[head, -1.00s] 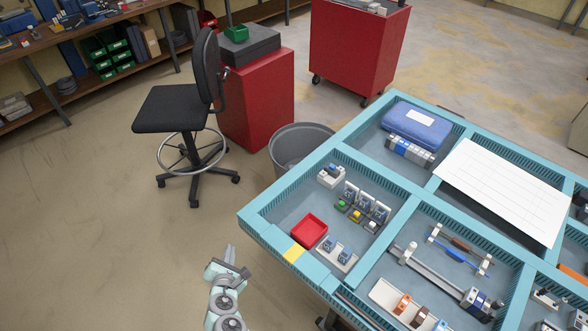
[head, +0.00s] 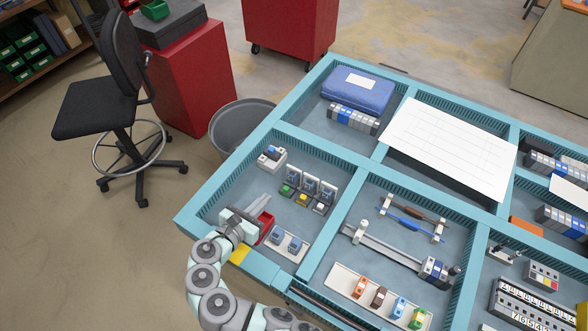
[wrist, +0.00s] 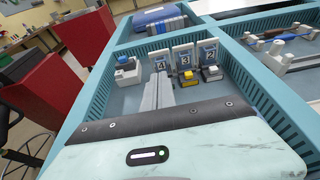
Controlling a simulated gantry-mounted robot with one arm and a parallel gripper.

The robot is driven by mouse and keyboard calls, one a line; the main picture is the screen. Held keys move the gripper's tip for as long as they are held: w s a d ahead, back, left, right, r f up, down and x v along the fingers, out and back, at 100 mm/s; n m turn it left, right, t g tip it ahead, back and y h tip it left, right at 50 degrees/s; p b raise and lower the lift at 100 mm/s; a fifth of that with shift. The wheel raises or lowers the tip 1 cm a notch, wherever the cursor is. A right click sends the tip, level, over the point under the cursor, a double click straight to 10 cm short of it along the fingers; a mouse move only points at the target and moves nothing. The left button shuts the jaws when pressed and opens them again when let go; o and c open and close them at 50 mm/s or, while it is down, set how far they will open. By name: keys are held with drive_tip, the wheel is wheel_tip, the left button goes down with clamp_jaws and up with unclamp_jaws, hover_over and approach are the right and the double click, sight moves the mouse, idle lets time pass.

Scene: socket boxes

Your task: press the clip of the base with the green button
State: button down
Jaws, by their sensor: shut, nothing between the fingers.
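The base with the green button (head: 287,189) is the leftmost of three upright bases in the left compartment of the blue-framed table. Beside it stand the base with the yellow button (head: 302,199) and the base with the white button (head: 320,208). In the wrist view my gripper (wrist: 158,92) points toward the bases.
A white holder with two blue-grey pieces (head: 288,243) lies in front. The blue compartment walls (head: 330,212) stand up around them. A grey bin (head: 238,128) is outside the table.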

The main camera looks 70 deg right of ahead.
sight(293, 169)
drive_tip(key=shift+a, duration=0.2)
drive_tip(key=shift+d, duration=0.1)
drive_tip(key=x, duration=1.2)
drive_tip(key=shift+s+d+r+b, duration=0.15)
drive_tip(key=shift+d+r+b, duration=0.15)
drive_tip(key=shift+d, duration=0.65)
drive_tip(key=shift+r+p, duration=0.15)
drive_tip(key=shift+p, duration=0.15)
